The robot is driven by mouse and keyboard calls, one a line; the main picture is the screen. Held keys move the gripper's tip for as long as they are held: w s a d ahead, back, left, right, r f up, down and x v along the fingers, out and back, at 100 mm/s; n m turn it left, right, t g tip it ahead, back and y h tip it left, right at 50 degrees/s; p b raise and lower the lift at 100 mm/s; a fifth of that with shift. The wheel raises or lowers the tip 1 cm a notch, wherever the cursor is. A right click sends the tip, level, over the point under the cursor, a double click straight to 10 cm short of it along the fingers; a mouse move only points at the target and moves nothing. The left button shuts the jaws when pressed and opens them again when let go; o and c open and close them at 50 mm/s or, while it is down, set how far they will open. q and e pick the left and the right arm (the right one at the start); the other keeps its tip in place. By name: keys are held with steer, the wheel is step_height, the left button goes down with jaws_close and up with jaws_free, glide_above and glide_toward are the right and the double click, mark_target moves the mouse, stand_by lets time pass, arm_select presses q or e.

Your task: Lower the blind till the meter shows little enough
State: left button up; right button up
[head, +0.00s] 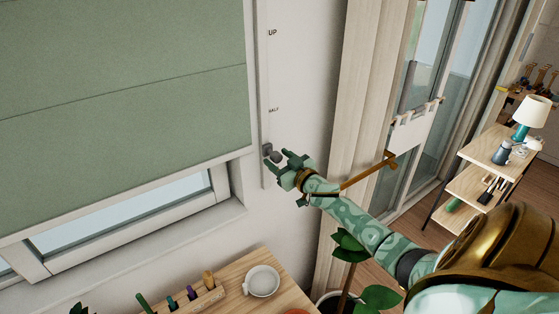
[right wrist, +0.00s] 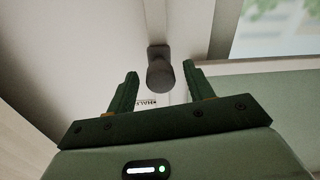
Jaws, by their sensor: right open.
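The green blind (head: 125,95) covers most of the window at the left of the head view. Its lower edge hangs above a strip of bare glass (head: 125,212). A pale upright track (head: 265,85) runs beside it, marked UP and, lower, HALF. A dark grey knob (head: 276,156) sits on the track below the HALF mark. My right gripper (head: 279,161) is open at the knob. In the right wrist view the knob (right wrist: 160,76) stands between the two fingertips, with gaps showing at both sides. I cannot make out a meter. My left gripper is out of view.
A wooden table (head: 235,290) below the window holds a white bowl (head: 262,281) and a rack (head: 195,302) of coloured items. A leafy plant (head: 350,245) stands under my right arm. A shelf unit with a lamp (head: 533,112) stands at the far right.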

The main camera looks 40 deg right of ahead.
steer(key=shift+s, duration=0.1)
jaws_close()
step_height(320, 180, down, 12)
steer(key=b, duration=0.8)
steer(key=shift+r, duration=0.2)
steer(key=shift+s+a, duration=0.1)
jaws_free()
steer(key=s+a+p, duration=0.1)
steer(key=s, duration=1.5)
